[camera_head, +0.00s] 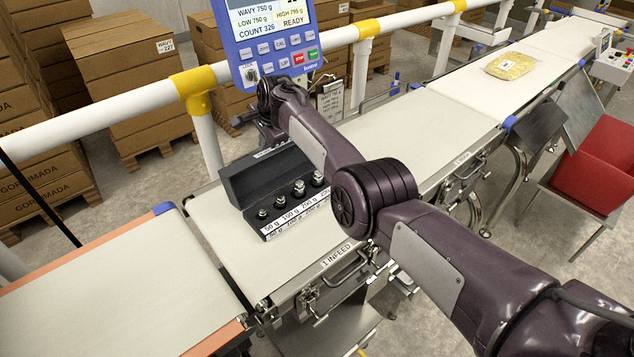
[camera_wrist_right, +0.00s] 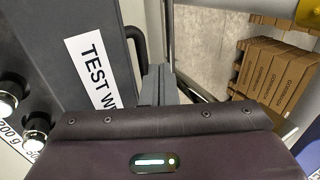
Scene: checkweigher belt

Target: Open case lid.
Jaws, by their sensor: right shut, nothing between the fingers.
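The dark test weight case (camera_head: 233,188) stands on the infeed belt. Its lid (camera_head: 270,177) looks raised at the back, and several metal weights (camera_head: 299,188) show in front of it. In the right wrist view the lid (camera_wrist_right: 65,90) bears a white "TEST W" label (camera_wrist_right: 90,70), with a black handle (camera_wrist_right: 137,45) at its edge. My right gripper (camera_head: 270,136) is behind the lid's upper edge, partly hidden by my wrist. Its fingers (camera_wrist_right: 158,85) are shut and empty, close beside the handle; I cannot tell whether they touch. My left gripper is not in view.
A blue weighing display (camera_head: 275,45) stands just above my right wrist. A white and yellow rail (camera_head: 110,108) runs behind the belt. Further along the belt (camera_head: 430,120) lies a yellow bag (camera_head: 510,66). A red bin (camera_head: 606,160) is at the right. The left belt (camera_head: 110,290) is clear.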

